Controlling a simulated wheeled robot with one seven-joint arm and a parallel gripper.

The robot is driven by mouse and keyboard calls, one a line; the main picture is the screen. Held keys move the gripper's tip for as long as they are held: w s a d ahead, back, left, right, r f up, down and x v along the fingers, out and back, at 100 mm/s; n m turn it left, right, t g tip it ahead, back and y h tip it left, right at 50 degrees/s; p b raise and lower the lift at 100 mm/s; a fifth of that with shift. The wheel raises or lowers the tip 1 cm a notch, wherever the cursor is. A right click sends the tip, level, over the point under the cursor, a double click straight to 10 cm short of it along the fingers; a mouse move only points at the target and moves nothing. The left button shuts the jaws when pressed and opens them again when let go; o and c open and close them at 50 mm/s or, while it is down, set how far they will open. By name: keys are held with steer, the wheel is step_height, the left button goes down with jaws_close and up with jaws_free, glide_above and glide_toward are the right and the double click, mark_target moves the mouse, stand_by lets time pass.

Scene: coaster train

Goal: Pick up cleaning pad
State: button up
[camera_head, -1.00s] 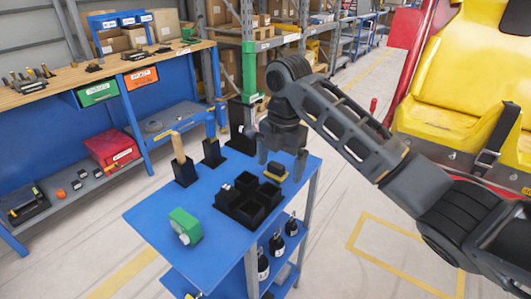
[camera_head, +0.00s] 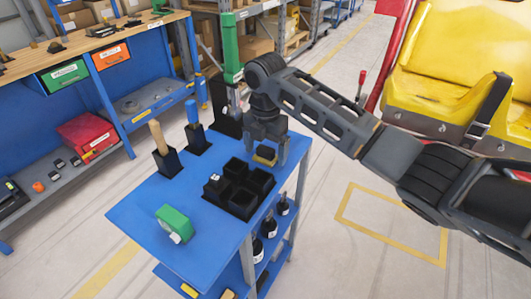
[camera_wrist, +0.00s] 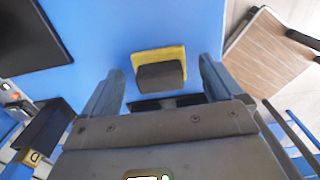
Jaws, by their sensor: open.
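The cleaning pad (camera_head: 265,156) is a small yellow pad with a dark block on top. It lies on the blue top of the cart (camera_head: 150,200), behind the black divided holder. In the wrist view the pad (camera_wrist: 172,54) shows just beyond and between my fingertips. My gripper (camera_head: 266,160) is open, pointing down over the pad, with one finger to each side; it also shows in the wrist view (camera_wrist: 160,78). I cannot tell whether the fingers touch the cart top. Nothing is held.
The black divided holder (camera_head: 238,190) stands close in front of the pad. Black holders with a wooden-handled tool (camera_head: 159,138) and a blue-handled tool (camera_head: 192,113) stand to the left. A green tape dispenser (camera_head: 174,222) sits near the front. A yellow seat (camera_head: 445,65) is at right.

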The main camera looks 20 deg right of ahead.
mark_target(270, 148)
steer(key=shift+f, duration=0.2)
steer(key=c, duration=1.3)
steer(key=shift+o, duration=0.2)
steer(key=shift+r, duration=0.55)
steer(key=r, duration=0.1)
steer(key=d+r+b, duration=0.1)
steer(key=r, duration=0.1)
steer(key=shift+s+r, duration=0.2)
steer(key=shift+r, duration=0.1)
steer(key=s+d+r, duration=0.5)
steer(key=d+r, duration=0.1)
steer(key=d, duration=0.3)
steer(key=shift+r+p, duration=0.2)
steer(key=shift+p, duration=0.2)
steer(key=shift+d, duration=0.1)
